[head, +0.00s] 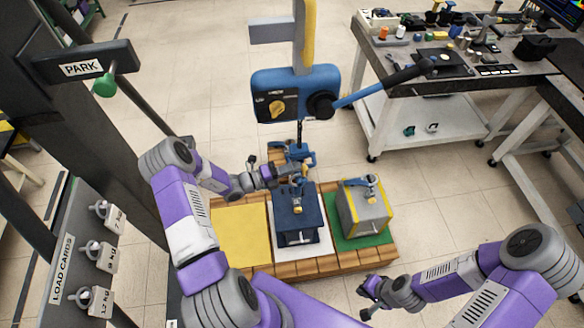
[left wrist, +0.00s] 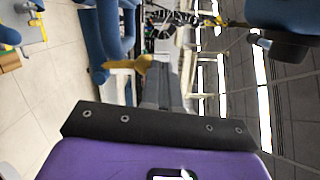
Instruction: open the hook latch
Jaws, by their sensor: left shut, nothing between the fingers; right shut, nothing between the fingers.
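The blue hook (head: 300,154) hangs below the blue hoist body (head: 290,80), above the dark blue load. In the left wrist view a thick blue curved part (left wrist: 110,35), apparently the hook, stands at upper left. A yellow piece (left wrist: 143,63), possibly the latch, shows beside it, just beyond my finger ends. My left gripper (head: 296,171) is shut and empty, beside the hook's lower part; its fingers also show in the left wrist view (left wrist: 158,75). I cannot tell whether they touch the yellow piece. My right gripper (head: 367,300) is shut and empty at lower right, away from the hook.
The dark blue load (head: 296,222) stands on a white mat. A grey load with yellow edges (head: 365,214) stands on a green mat (head: 377,241). The yellow mat (head: 240,235) is bare. A hoist lever (head: 385,84) reaches right. A workbench (head: 400,82) stands at upper right; a rack post is left.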

